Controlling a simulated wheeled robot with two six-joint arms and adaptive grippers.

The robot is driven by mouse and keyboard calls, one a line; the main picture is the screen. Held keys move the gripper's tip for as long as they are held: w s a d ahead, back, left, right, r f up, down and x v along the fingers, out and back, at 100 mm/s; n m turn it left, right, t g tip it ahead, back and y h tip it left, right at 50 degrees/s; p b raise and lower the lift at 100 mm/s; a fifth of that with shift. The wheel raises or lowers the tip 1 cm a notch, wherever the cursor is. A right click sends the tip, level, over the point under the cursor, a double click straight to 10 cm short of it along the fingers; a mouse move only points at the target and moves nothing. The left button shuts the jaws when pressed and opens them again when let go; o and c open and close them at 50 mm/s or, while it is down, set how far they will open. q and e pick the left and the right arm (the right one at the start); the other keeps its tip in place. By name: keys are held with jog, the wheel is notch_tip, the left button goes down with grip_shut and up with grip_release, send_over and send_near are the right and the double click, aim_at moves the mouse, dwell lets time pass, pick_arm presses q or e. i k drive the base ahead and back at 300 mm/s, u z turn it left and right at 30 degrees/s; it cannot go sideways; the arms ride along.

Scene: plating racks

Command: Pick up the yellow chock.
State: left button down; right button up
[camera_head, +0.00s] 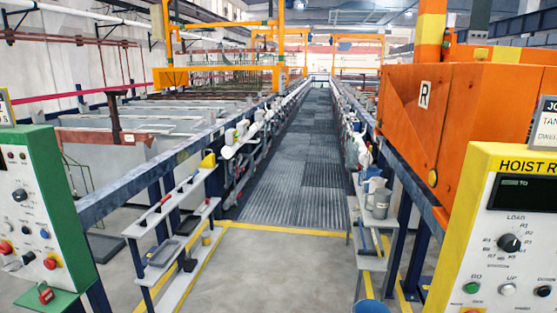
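A small yellow wedge-shaped thing (208,160), which looks like the yellow chock, sits at the far end of the upper level of the left shelf rack (147,236). Neither of my grippers shows in the head view.
A red-handled tool (165,199) lies nearer on the upper shelf; a dark block (188,263) and small yellow item (206,238) are lower. A grey jug (379,203) stands on the right rack. Green (45,170) and yellow (490,180) panels flank the clear floor (275,265).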

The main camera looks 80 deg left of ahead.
aim_at(209, 162)
jog(key=u, duration=2.4)
jog(key=i, duration=7.45)
jog(key=u, duration=1.35)
